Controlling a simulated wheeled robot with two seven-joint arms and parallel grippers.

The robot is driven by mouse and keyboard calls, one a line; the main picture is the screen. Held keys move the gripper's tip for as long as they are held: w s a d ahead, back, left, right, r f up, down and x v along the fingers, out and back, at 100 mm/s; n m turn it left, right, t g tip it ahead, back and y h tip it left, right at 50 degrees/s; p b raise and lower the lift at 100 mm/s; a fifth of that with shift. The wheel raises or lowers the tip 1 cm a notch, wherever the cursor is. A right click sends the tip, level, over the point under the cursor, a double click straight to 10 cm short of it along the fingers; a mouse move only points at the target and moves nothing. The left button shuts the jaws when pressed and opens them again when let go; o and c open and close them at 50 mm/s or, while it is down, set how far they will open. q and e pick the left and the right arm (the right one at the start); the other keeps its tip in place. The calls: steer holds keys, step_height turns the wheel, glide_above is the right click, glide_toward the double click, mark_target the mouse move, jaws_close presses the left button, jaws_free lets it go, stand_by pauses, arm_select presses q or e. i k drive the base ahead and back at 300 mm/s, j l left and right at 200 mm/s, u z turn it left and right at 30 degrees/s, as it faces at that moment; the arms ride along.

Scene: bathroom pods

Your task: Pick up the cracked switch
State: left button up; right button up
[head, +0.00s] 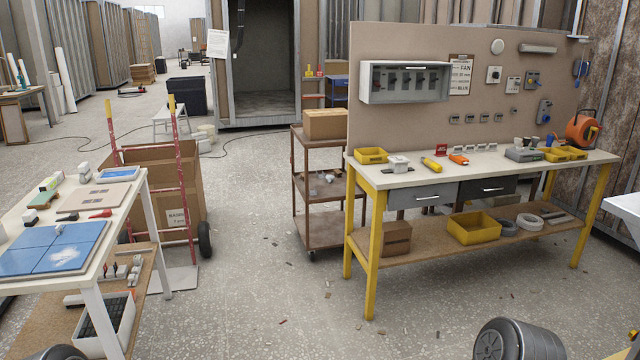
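I cannot tell which item is the cracked switch; no crack shows at this size. A white box-like fitting (398,163) sits on the white-topped workbench (385,180) with yellow legs. Small white and grey pieces (526,143) stand near the back right of the benchtop. Neither of my grippers is in view.
A left table (125,215) holds blue tiles (50,247) and small tools. A red hand truck (187,190) with a cardboard box (150,165) stands behind it. A brown shelf cart (322,150) stands left of the workbench. The speckled floor between is mostly clear, with small debris.

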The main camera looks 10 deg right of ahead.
mark_target(396, 159)
steer(key=i+l+z, duration=0.1)
steer(key=i+z, duration=0.25)
steer(key=i, duration=0.4)
steer(key=i+j+z, duration=0.15)
steer(key=i+z, duration=0.2)
steer(key=i, duration=0.35)
steer(key=i+l, duration=0.1)
steer(key=i, duration=0.45)
steer(key=i+l+u, duration=0.15)
steer(key=i, duration=0.45)
steer(key=i+l, duration=0.15)
steer(key=l, duration=0.2)
steer(key=i+l, duration=0.2)
steer(key=l, duration=0.15)
steer(key=i+l+u, duration=0.1)
steer(key=l, duration=0.2)
steer(key=i+l, duration=0.2)
steer(key=l, duration=0.2)
steer(key=i+l, duration=0.2)
steer(key=l, duration=0.15)
steer(key=i+l+u, duration=0.1)
steer(key=l, duration=0.25)
